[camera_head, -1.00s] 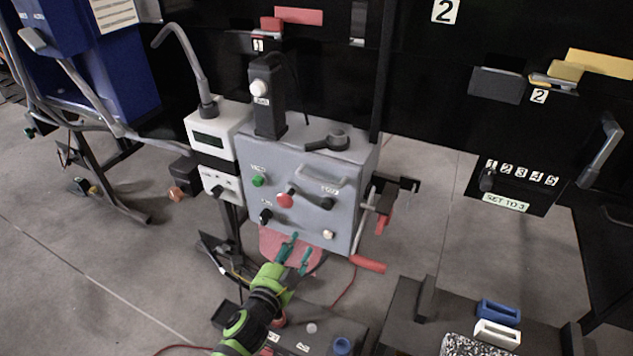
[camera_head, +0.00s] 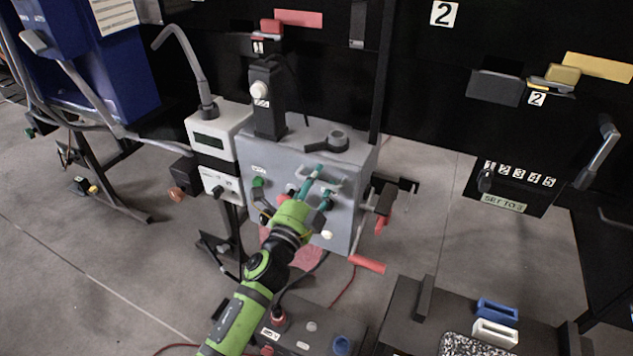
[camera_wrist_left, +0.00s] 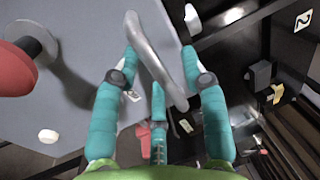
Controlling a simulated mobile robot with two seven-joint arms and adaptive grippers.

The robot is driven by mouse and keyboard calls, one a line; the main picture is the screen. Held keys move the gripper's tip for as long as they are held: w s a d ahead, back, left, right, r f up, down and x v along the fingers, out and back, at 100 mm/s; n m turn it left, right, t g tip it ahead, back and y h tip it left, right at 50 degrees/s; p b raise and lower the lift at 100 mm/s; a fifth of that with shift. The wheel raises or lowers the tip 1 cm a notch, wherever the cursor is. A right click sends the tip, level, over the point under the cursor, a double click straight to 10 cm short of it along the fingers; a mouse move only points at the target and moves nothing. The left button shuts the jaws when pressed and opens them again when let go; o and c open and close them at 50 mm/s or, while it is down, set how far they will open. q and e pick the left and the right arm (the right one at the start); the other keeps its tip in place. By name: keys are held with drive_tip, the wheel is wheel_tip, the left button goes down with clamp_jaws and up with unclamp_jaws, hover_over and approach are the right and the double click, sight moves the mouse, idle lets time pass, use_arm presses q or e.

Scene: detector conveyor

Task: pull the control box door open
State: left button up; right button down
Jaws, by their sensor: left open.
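The control box (camera_head: 352,165) is a grey box with a pale grey bar handle (camera_head: 334,182) on its front face; its door looks closed. My left gripper (camera_head: 321,184) is open in front of the handle, its teal fingers reaching to it. In the left wrist view, the handle (camera_wrist_left: 152,58) runs diagonally between the spread fingers of my left gripper (camera_wrist_left: 160,58). I cannot tell whether any finger touches the handle. The gripper partly hides the red knob (camera_head: 283,199), which shows large at the left in the wrist view (camera_wrist_left: 16,68). My right gripper is not in view.
A black knob lever (camera_head: 336,141) and a black post (camera_head: 268,105) stand on top of the box. A white meter unit (camera_head: 208,140) adjoins its left side. A clamp with a red handle (camera_head: 368,264) is at its right. A dark bench (camera_head: 408,314) is at lower right.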

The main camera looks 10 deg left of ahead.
use_arm(q)
clamp_jaws()
drive_tip(key=shift+s, duration=0.15)
